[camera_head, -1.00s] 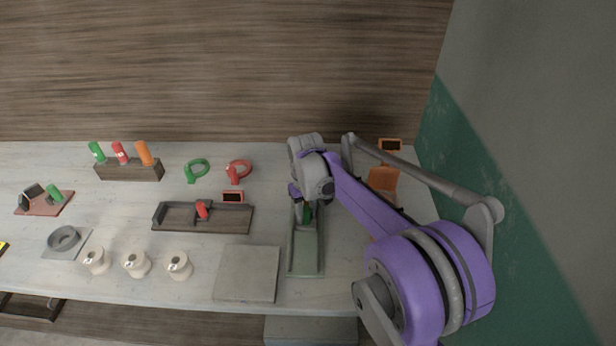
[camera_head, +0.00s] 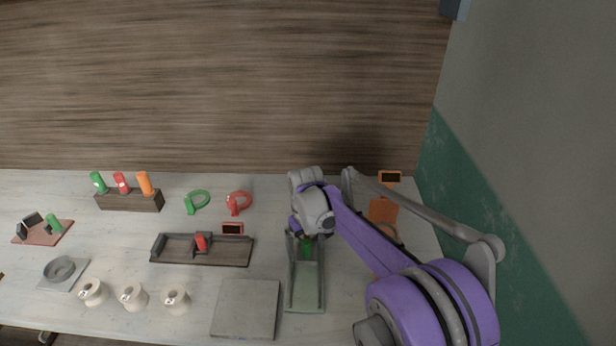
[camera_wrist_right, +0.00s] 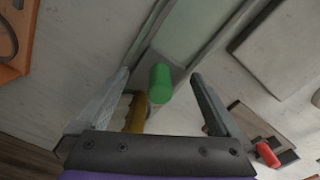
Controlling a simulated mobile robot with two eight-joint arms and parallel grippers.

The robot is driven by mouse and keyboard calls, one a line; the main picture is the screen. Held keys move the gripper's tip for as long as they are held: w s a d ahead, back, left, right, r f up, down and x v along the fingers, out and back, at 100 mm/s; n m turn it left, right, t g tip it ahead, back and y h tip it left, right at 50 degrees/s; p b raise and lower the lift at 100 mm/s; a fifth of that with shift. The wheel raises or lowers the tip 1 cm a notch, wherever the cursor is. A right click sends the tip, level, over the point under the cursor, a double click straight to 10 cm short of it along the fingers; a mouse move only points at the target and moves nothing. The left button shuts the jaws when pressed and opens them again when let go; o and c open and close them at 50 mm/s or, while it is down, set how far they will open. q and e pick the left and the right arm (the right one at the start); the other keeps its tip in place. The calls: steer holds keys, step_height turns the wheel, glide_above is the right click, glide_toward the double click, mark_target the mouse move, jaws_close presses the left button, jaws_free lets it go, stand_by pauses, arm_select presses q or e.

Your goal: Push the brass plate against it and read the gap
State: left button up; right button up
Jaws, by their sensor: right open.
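A long green tray with raised side rails (camera_head: 305,291) lies on the bench below my right gripper (camera_head: 305,238). A brass-coloured piece (camera_wrist_right: 137,113), perhaps the brass plate, is beside the handle in the wrist view, partly hidden behind my gripper's body. My right gripper (camera_wrist_right: 159,76) is open, one finger on each side of the handle and the brass piece, with space at both sides. My left gripper is not in view.
A grey slab (camera_head: 246,309) lies left of the tray. White spools (camera_head: 134,297) stand front left. An orange stand (camera_head: 382,211) is right of my arm.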

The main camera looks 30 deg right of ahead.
steer(key=shift+w+r+p, duration=0.1)
steer(key=shift+r+p, duration=1.7)
steer(key=shift+r, duration=1.75)
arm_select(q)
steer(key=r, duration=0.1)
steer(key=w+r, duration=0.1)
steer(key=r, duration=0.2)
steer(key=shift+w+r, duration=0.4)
arm_select(e)
steer(key=shift+f, duration=0.1)
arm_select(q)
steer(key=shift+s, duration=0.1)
arm_select(e)
steer(key=s+a+f+t, duration=0.1)
steer(key=s+a, duration=0.4)
steer(key=s, duration=0.5)
steer(key=s+a+f+t, duration=0.1)
steer(key=s+a+t, duration=0.3)
steer(key=s, duration=0.6)
steer(key=shift+s+a+f+t, duration=0.2)
steer(key=shift+s+a+t, duration=0.1)
steer(key=shift+a, duration=0.5)
